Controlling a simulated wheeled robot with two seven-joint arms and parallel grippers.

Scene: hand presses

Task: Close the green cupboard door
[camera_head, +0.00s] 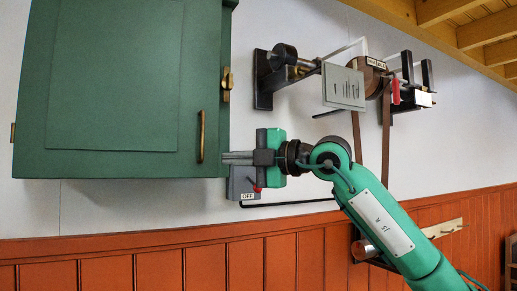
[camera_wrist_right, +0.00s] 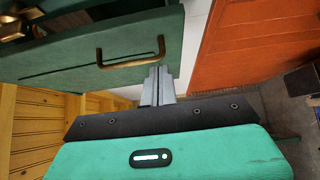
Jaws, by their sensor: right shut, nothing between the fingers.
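The green cupboard (camera_head: 60,110) hangs on the white wall at the left in the head view. Its green door (camera_head: 115,75) has a recessed panel and an upright brass handle (camera_head: 201,136) near its right edge. A brass latch (camera_head: 227,84) sits above and right of the handle. I cannot tell whether the door is fully flush. My right gripper (camera_head: 226,158) is shut and empty, its fingertips at the cupboard's lower right edge; contact is unclear. In the wrist view, the handle (camera_wrist_right: 131,60) lies left of the fingertips (camera_wrist_right: 158,70). My left gripper is out of view.
A grey switch box marked OFF (camera_head: 243,184) with a red lever is just below my gripper. Wall-mounted presses (camera_head: 345,87) with dark brackets stand to the upper right. Orange wainscot (camera_head: 200,265) runs below, and a wooden beam ceiling (camera_head: 440,12) is above right.

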